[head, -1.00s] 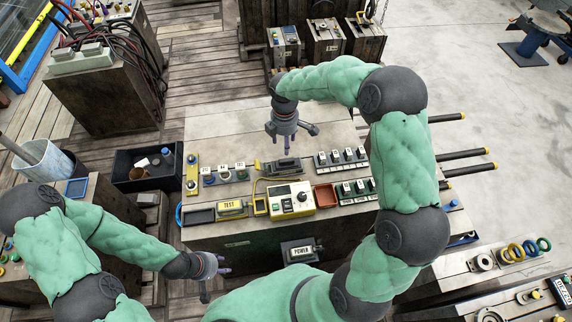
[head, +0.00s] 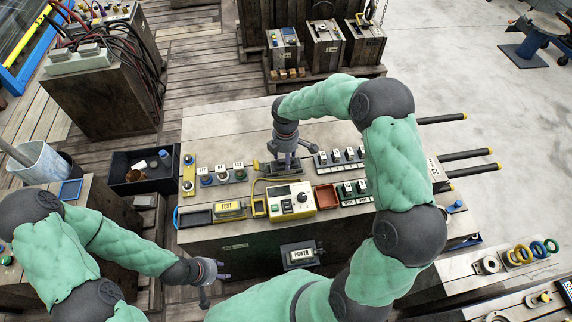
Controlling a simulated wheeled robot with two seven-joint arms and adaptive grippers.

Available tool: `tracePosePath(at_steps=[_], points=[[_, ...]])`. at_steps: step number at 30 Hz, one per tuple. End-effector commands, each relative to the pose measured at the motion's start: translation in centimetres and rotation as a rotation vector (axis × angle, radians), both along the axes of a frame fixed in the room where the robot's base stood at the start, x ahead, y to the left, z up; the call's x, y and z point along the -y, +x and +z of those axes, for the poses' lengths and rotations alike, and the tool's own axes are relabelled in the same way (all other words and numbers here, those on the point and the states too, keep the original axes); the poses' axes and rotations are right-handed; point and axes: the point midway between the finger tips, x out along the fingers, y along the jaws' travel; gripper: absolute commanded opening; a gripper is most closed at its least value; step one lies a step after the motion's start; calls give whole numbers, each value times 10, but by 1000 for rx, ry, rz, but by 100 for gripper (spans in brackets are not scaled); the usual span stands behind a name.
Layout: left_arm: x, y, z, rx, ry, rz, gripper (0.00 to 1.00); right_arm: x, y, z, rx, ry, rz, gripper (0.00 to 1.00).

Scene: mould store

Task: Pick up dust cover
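No part is plainly readable as the dust cover. A low dark grey piece (head: 272,169) on the bench, behind the yellow tester (head: 291,200), may be it. My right gripper (head: 284,160) points down right at this dark piece and hides part of it. Its fingers are small and overlap the piece, so I cannot tell whether they touch or grip it. My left gripper (head: 213,284) is open and empty, low at the left, in front of the bench and away from it.
The bench (head: 215,128) carries numbered knobs (head: 222,174), switch blocks (head: 343,156), a red tray (head: 326,198) and a TEST block (head: 229,210) around the dark piece. A black crate (head: 130,184) stands left. The bench's back left is bare.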

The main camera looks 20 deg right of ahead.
Motion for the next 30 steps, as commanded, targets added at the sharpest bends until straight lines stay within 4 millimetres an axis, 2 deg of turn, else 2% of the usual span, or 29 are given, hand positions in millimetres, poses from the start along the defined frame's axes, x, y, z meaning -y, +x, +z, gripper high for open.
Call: tracePosePath(at_steps=[1,3,6,20,28,30], points=[[0,0,0,0,0,0,40,0,0,0,0,0,0,44],[0,0,0,0,0,0,40,0,0,0,0,0,0,24],[0,0,0,0,0,0,40,0,0,0,0,0,0,0],[0,0,1,0,0,0,40,0,0,4,0,0,0,0],[0,0,11,0,0,0,40,0,1,32,3,0,-1,0],[0,0,15,0,0,0,40,-2,-6,42,1,1,0,0]])
